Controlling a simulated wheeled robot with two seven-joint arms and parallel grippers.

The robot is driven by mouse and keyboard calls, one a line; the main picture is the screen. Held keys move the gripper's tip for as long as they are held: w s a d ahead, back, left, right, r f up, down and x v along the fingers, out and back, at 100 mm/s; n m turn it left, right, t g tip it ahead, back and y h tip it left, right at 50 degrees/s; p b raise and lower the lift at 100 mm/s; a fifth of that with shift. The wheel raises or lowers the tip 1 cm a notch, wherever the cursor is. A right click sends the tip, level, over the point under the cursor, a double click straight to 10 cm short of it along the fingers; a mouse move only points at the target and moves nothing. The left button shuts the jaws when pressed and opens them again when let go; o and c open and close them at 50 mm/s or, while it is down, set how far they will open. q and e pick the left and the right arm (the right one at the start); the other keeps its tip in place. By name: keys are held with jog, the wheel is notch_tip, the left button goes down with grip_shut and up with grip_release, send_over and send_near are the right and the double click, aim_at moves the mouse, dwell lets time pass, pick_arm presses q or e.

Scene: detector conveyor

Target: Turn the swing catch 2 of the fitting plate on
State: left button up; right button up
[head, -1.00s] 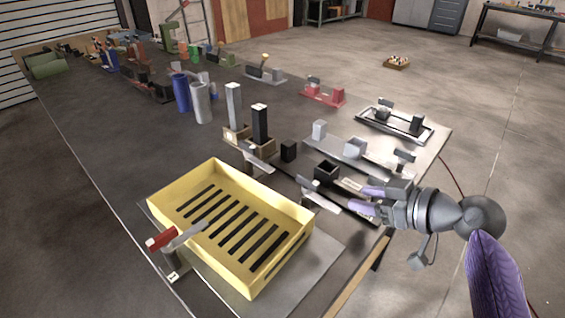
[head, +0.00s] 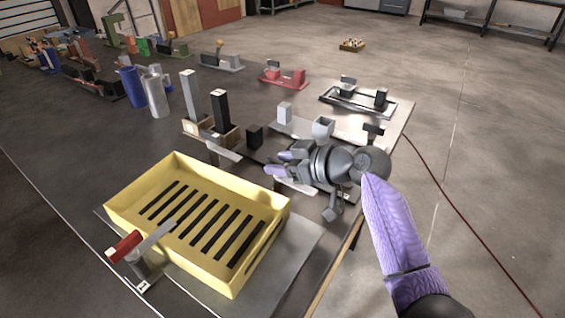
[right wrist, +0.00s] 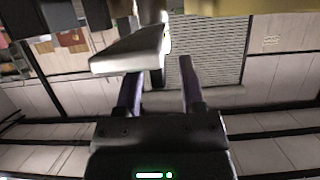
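A yellow slotted tray (head: 190,225) sits on a grey plate (head: 285,255) at the table's near end. A swing catch with a red grip and grey arm (head: 150,243) stands at its front left corner, the arm reaching over the tray's edge. Another catch with a pale flat arm (head: 220,147) stands behind the tray. My right gripper (head: 280,163) is open beside the tray's far right corner and hides a further catch there. In the right wrist view a pale bar (right wrist: 130,50) lies just ahead of the fingers (right wrist: 160,92). I cannot read which catch is number 2.
Behind the tray stand tall grey and black posts (head: 220,110) and a small black block (head: 255,136). A black-framed tray (head: 355,104) and a red fixture (head: 284,76) lie farther back. The table's right edge is close to my right arm.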

grip_shut()
dwell(1.2)
